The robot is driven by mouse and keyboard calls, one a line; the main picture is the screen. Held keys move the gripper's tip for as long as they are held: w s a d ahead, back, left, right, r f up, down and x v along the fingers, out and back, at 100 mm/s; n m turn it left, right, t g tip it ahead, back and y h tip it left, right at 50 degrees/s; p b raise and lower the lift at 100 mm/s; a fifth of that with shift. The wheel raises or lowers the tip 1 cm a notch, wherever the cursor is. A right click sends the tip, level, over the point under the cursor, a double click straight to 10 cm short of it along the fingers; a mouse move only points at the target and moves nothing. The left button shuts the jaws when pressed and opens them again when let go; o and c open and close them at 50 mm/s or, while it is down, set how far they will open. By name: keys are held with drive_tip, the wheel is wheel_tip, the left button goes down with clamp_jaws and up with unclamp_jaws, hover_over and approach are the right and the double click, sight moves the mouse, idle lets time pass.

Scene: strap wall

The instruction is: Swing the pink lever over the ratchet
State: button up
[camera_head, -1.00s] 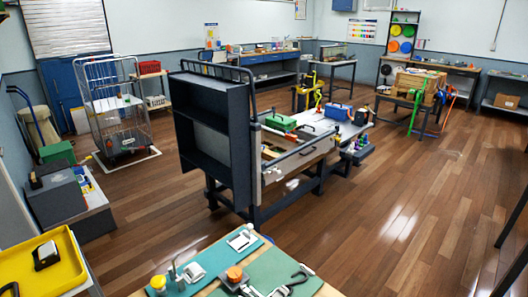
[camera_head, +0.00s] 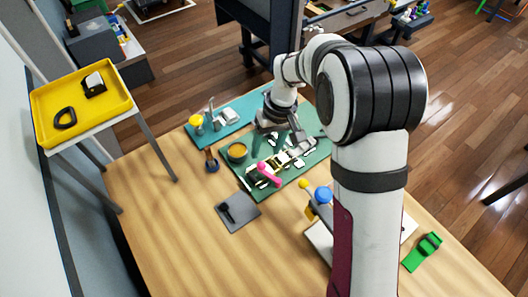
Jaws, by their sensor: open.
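The pink lever (camera_head: 268,174) sits at the near left end of a metal ratchet (camera_head: 288,160). The ratchet lies on a dark green mat (camera_head: 307,176) on the wooden bench. My gripper (camera_head: 277,138) is open just behind the ratchet, pointing down over the mat. It is apart from the pink lever in the picture. My wrist and the small scale hide its fingertips in part, and I cannot tell its exact height above the ratchet.
An orange-topped round tin (camera_head: 237,152) stands left of the ratchet. A grey plate with a black handle (camera_head: 238,211) lies in front. Blue (camera_head: 323,194) and yellow (camera_head: 303,185) knobs stand to the right. A yellow tray (camera_head: 103,112) is at far left. The front left bench is clear.

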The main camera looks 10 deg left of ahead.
sight(262, 163)
drive_tip(key=f, duration=0.3)
drive_tip(key=a+f, duration=0.1)
drive_tip(key=f, duration=0.1)
drive_tip(key=shift+s+f, duration=0.25)
drive_tip(key=shift+f, duration=0.05)
